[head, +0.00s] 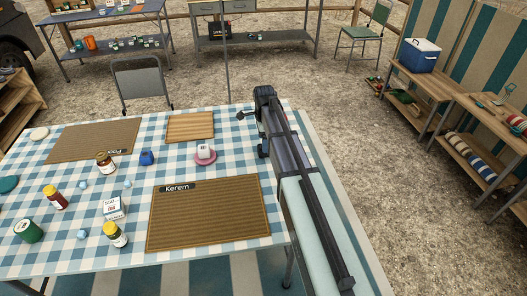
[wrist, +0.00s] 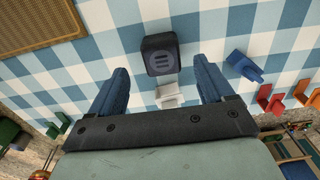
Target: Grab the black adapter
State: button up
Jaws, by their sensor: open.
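The black adapter (wrist: 160,54) is a dark rounded block with a round grey marking on its face. In the wrist view it lies on the blue and white checked cloth, at the upper middle. A small pale piece (wrist: 168,93) shows at its lower edge; I cannot tell whether it is part of it. My gripper (wrist: 160,66) is open, with one blue finger on each side of the view. The adapter shows in the gap, mostly past the fingertips, and nothing is held. In the head view my arm covers the table's right end, and I cannot make out the adapter clearly.
A blue object (wrist: 244,66) lies right of the right finger. Red and orange pieces (wrist: 272,100) are farther right. A brown mat (wrist: 38,22) is at upper left.

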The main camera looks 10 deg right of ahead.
jog(key=shift+w+f, duration=0.1)
jog(key=shift+f, duration=2.6)
jog(key=shift+c, duration=0.2)
jog(key=c, duration=1)
jog(key=shift+c, duration=0.2)
jog(key=shift+r, duration=0.1)
